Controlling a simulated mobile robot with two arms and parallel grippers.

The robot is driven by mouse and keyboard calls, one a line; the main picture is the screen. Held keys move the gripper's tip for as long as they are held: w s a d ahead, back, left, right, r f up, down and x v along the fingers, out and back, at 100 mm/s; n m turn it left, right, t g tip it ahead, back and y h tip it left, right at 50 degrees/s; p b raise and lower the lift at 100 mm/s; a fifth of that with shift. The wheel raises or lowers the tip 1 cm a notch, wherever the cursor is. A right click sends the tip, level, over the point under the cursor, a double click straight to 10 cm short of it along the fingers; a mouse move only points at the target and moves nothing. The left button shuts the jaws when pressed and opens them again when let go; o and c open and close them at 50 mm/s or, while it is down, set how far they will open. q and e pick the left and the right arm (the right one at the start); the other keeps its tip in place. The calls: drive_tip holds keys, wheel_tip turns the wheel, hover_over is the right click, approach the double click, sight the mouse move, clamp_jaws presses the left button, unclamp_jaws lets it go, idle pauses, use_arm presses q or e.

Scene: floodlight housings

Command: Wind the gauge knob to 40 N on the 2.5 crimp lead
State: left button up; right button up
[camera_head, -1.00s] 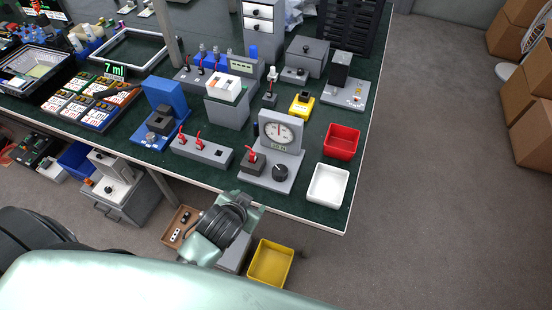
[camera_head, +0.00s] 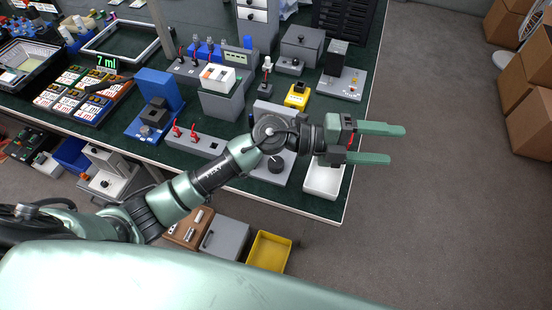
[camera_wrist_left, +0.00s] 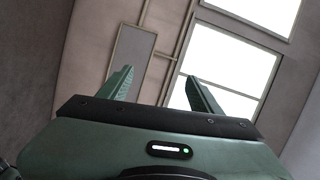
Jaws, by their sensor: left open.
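The gauge stands near the front edge of the green bench. My left arm covers its dial in the head view; a strip of its grey top (camera_head: 277,107) and its black knob (camera_head: 276,165) show around the arm. The crimp lead cannot be made out. My left gripper (camera_head: 382,144) is open and empty, above the white tray (camera_head: 322,182) and pointing right past the bench edge. In the left wrist view its two green fingers (camera_wrist_left: 160,88) stand apart, facing a wall and bright windows. My right gripper is not in view.
A grey block with red levers (camera_head: 195,142) and a blue press (camera_head: 157,105) stand left of the gauge. A yellow device (camera_head: 297,96) is behind it. A yellow bin (camera_head: 268,252) is below the front edge.

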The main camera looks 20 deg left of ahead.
use_arm(q)
wheel_tip(320, 180, down, 5)
drive_tip(key=s+a+m+g+y, duration=0.1)
drive_tip(key=m+g+y, duration=0.2)
drive_tip(key=g+y, duration=0.1)
drive_tip(key=y, duration=1.3)
hover_over(276, 162)
wheel_tip(276, 162, down, 10)
drive_tip(key=shift+w+d+r, duration=0.1)
drive_tip(key=shift+r, duration=0.05)
drive_tip(key=shift+a+f, duration=0.2)
wheel_tip(276, 162, down, 7)
drive_tip(key=shift+d+f+p, duration=0.1)
drive_tip(key=shift+f+p, duration=0.05)
drive_tip(key=shift+p, duration=0.6)
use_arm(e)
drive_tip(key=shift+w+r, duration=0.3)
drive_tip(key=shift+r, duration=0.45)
use_arm(q)
drive_tip(key=shift+c, duration=0.2)
